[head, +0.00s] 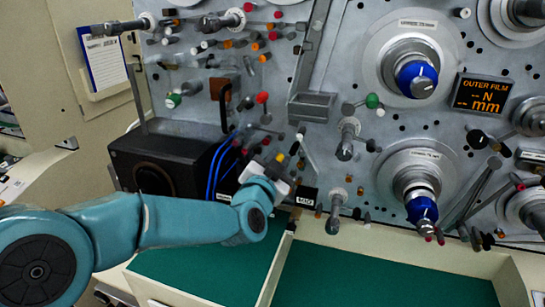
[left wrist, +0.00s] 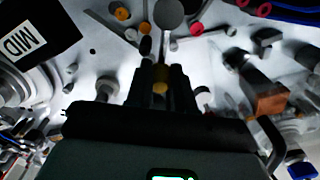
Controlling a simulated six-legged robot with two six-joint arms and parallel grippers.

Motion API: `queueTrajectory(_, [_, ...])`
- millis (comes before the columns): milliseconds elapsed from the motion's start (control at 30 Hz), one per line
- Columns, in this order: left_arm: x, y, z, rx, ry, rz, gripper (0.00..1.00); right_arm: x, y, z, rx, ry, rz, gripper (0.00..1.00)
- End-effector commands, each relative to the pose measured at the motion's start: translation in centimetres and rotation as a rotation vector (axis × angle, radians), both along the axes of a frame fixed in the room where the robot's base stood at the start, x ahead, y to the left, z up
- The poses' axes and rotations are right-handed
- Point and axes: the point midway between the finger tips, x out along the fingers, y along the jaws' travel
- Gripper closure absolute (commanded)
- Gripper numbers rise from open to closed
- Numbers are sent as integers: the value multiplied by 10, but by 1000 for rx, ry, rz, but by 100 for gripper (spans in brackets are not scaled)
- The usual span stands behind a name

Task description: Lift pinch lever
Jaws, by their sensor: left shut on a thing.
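My left gripper (head: 279,163) reaches in from the left to the lower left of the grey machine panel, beside a black box. In the left wrist view its two dark fingers (left wrist: 162,80) are closed together on a small part with a yellow bit between them, which I take to be the pinch lever (left wrist: 161,79). A grey round-ended piece (left wrist: 168,14) shows just beyond the fingertips. In the head view the gripper hides most of the held part, so its angle cannot be told. My right gripper is not in view.
The black box (head: 150,170) with blue cables (head: 216,165) stands close left of my gripper. Several pegs and rollers crowd the grey panel (head: 345,90). Blue-capped spindles (head: 417,79) are to the right. The green tray floor (head: 380,275) below is clear.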

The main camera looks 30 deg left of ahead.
Motion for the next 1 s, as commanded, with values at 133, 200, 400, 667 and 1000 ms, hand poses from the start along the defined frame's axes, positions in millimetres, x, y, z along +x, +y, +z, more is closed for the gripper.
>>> queueTrajectory(133, [1,-4,-4,58,20,-1,100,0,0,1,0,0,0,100])
queueTrajectory(200, [1,-4,-4,77,24,-1,100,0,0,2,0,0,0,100])
queueTrajectory(400, [1,-5,-5,109,31,0,100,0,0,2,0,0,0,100])
queueTrajectory(667, [1,-6,-6,115,33,0,100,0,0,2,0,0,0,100])
queueTrajectory(1000, [1,-6,-5,114,31,0,52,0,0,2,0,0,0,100])
